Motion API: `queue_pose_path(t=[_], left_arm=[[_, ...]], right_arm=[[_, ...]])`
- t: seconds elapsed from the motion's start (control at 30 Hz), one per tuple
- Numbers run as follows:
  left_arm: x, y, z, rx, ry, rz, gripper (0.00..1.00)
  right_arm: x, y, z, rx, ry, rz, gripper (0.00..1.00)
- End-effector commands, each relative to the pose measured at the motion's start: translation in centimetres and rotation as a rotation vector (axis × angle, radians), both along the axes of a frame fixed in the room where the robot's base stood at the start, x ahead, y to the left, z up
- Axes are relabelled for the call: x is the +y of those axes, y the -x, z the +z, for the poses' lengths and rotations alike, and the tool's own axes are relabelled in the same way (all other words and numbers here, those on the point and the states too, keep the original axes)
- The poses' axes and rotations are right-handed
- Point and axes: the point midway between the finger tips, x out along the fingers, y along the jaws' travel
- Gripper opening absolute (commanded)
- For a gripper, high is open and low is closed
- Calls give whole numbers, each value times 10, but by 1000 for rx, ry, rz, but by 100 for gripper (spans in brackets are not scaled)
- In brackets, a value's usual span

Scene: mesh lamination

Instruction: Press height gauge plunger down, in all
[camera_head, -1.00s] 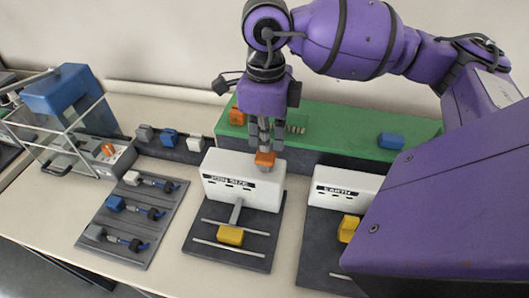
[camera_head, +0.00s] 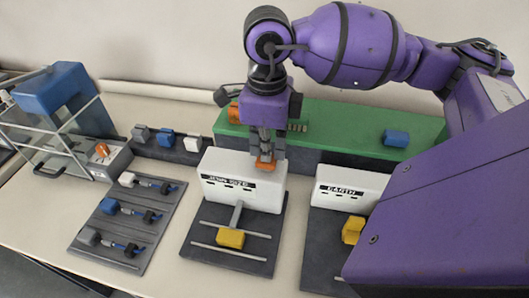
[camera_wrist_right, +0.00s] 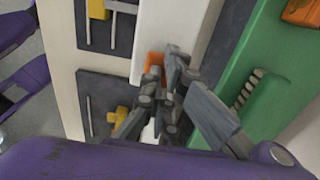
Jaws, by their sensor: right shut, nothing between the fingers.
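A white box gauge (camera_head: 242,195) with a dark label stands on a dark base plate, with a yellow block (camera_head: 230,238) at its front. An orange plunger cap (camera_head: 265,162) is at the box's top right; it also shows in the wrist view (camera_wrist_right: 154,60). My right gripper (camera_head: 266,150) points down directly over the cap, its fingers shut and empty. The fingertips appear to touch the cap, but they partly hide it. The right gripper's fingers (camera_wrist_right: 172,82) also show in the wrist view. My left gripper is not in view.
A second white box (camera_head: 350,186) stands at right, partly behind my arm. A green platform (camera_head: 340,128) behind holds blue and orange blocks. At left are a dark tray (camera_head: 125,220) with cabled parts and a blue-topped machine (camera_head: 52,88).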

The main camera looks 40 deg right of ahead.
Motion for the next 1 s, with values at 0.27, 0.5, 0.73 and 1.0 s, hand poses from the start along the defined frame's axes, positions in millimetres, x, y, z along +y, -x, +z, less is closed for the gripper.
queue_pose_path(t=[0.27, 0.5, 0.73, 1.0], left_arm=[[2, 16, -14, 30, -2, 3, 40], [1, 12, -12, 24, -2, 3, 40], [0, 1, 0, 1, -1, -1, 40], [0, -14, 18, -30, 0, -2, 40]], right_arm=[[0, 1, -17, 5, -1, 0, 0], [0, 1, -13, 3, 0, 0, 0], [0, 0, 3, -1, -1, 0, 0], [0, 0, 28, -2, -1, 0, 0]])
